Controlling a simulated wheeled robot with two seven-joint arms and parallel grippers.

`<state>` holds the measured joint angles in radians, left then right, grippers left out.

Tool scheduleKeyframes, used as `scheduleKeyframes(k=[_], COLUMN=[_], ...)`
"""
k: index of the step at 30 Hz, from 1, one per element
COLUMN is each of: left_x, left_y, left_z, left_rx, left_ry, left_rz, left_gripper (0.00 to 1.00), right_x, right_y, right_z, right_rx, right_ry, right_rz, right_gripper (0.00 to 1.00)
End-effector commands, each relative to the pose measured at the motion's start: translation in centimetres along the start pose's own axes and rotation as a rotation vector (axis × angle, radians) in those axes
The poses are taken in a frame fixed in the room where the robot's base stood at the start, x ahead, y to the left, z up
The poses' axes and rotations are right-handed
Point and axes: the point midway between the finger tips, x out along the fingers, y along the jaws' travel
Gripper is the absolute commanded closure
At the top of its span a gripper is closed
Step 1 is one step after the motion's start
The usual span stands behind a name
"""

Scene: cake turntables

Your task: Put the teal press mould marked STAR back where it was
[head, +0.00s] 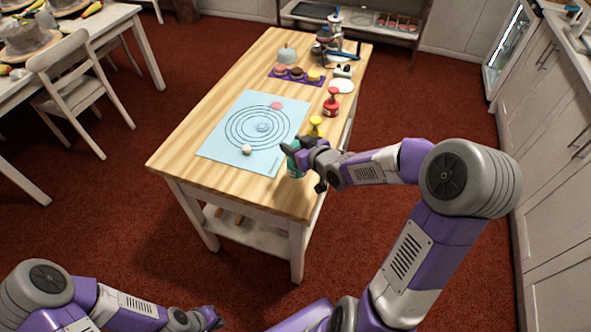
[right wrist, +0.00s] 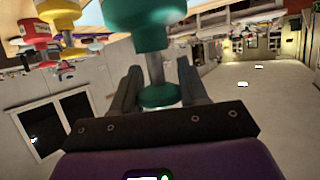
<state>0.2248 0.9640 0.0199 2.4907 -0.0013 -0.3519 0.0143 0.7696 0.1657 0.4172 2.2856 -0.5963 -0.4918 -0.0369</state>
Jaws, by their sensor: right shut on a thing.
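My right gripper (head: 303,157) is at the near right edge of the wooden table, shut on a teal press mould (head: 294,166). The fingers partly hide the mould in the head view. In the right wrist view the teal mould (right wrist: 148,16) has a wide body, a thin grey stem and a teal disc between the fingers (right wrist: 158,92). No STAR mark is readable. I cannot tell whether it touches the table. A yellow press (head: 316,126) and a red press (head: 331,102) stand in a row beyond it. My left gripper (head: 209,318) is low at the bottom, away from the table; its jaws are unclear.
A light blue mat (head: 215,146) with concentric rings lies left of the mould, bearing a white ball (head: 247,149), a blue piece (head: 263,127) and a pink piece (head: 276,105). A purple tray (head: 284,80) with small cakes lies farther back. The near left tabletop is clear.

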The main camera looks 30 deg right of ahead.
Motion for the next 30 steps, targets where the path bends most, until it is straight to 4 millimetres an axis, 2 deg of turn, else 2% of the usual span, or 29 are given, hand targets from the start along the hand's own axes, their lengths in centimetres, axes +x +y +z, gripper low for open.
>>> scheduleKeyframes(k=[1,8,14,26,27,30], left_x=[0.7,1.3,2.4,2.8,2.7,2.6], left_y=[-0.3,-0.5,-0.9,-1.0,-1.0,-1.0], left_z=[0.0,-0.1,-0.1,-0.1,-0.1,-0.1], left_rx=[0.0,0.0,0.0,0.0,0.0,0.0], left_ry=[0.0,0.0,0.0,0.0,0.0,0.0], left_rz=[0.0,0.0,0.0,0.0,0.0,0.0], left_gripper=[1.0,1.0,1.0,1.0,1.0,1.0], right_x=[0.5,1.1,2.2,2.5,2.4,2.4], right_y=[0.0,0.0,0.0,0.0,0.0,0.0], right_z=[1.1,2.6,5.3,5.7,5.6,5.6], right_rx=[0.001,-0.001,0.001,-0.003,-0.002,-0.002], right_ry=[0.001,0.002,0.001,0.004,0.002,0.002], right_rz=[0.0,0.001,0.0,0.001,0.001,0.001], right_gripper=[1.0,1.0,1.0,1.0,0.51,0.35])
